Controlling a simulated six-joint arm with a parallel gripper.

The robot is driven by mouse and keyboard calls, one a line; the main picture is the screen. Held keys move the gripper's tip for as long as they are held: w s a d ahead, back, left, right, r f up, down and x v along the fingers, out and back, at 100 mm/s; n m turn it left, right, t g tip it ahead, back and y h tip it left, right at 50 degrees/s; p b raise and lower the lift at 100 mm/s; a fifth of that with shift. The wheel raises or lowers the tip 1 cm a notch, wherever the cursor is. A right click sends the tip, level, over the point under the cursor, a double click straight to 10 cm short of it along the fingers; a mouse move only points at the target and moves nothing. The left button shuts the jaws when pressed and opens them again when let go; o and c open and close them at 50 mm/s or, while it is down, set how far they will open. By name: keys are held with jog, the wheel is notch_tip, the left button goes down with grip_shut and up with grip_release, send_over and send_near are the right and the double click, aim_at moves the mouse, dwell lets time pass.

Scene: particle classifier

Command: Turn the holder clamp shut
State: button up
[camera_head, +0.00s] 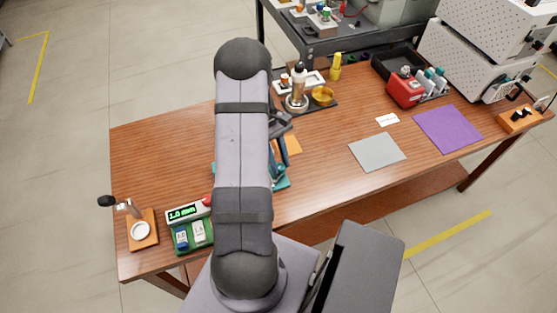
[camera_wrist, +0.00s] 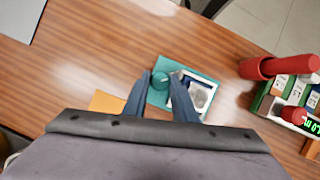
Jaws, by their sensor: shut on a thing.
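The holder is a teal base (camera_wrist: 185,66) on the wooden table, with a pale framed plate (camera_wrist: 198,94) bearing a round grey patch. A teal round clamp knob (camera_wrist: 160,83) stands at its left in the wrist view. My gripper (camera_wrist: 160,75) has its two blue fingers on either side of this knob and is shut on it. How far the clamp is turned cannot be told. In the head view the holder (camera_head: 281,182) is mostly hidden behind my arm, and only teal parts of it show.
A device with a 1.0 mm display (camera_head: 183,214) and a green tray (camera_head: 181,246) stand near the left front edge. An orange sheet (camera_head: 293,144) lies beside the holder. A grey sheet (camera_head: 377,153) and a purple sheet (camera_head: 448,129) lie to the right. Bottles stand at the back.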

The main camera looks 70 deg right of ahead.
jog(key=m, duration=0.2)
jog(key=m+t+y, duration=0.1)
jog(key=m, duration=0.1)
jog(key=shift+s+d+m, duration=0.15)
jog(key=shift+d+m, duration=0.05)
jog(key=shift+m, duration=0.1)
jog(key=shift+m+t+y, duration=0.5)
jog(key=shift+m+t, duration=0.3)
jog(key=shift+m, duration=1.1)
jog(key=o, duration=1)
jog(key=shift+s, duration=0.1)
jog(key=shift+o, duration=0.2)
jog(key=s+b+v, duration=0.1)
jog(key=v, duration=0.6)
jog(key=shift+w+r, duration=0.2)
jog(key=shift+w, duration=0.35)
